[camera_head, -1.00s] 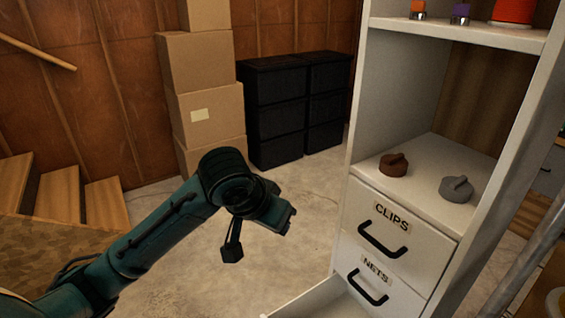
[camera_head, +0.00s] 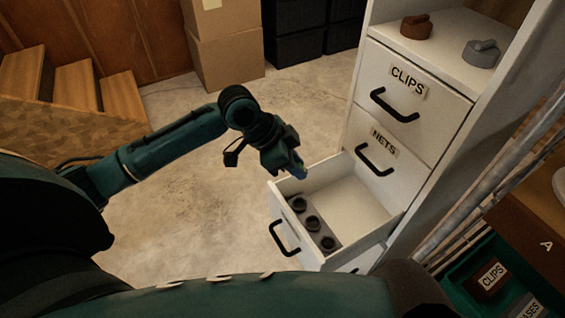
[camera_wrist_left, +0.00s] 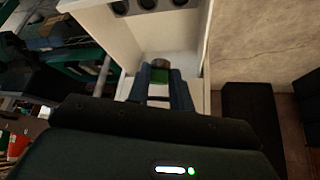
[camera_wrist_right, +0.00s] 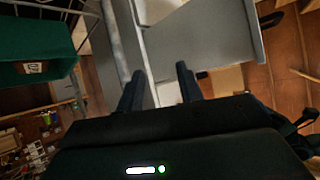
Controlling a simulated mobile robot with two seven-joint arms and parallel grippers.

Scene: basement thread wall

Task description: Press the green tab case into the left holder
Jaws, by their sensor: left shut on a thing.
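My left gripper (camera_head: 298,170) is above the far left edge of the open drawer (camera_head: 370,243). In the left wrist view its fingers are shut on the green tab case (camera_wrist_left: 162,74), which shows as a small green piece with a grey rounded end. The case is hidden in the head view. A grey strip in the drawer bears three dark round holders: one at the far end (camera_head: 299,204), a middle one (camera_head: 312,222) and a near one (camera_head: 327,243). The held case is apart from them. My right gripper (camera_wrist_right: 160,85) is open and empty in its wrist view.
The drawer hangs out of a white cabinet with shut CLIPS (camera_head: 420,95) and NETS (camera_head: 395,158) drawers above. A brown knob-like piece (camera_head: 416,27) and a grey one (camera_head: 481,54) sit on its shelf. A green crate (camera_head: 470,285) is at the lower right.

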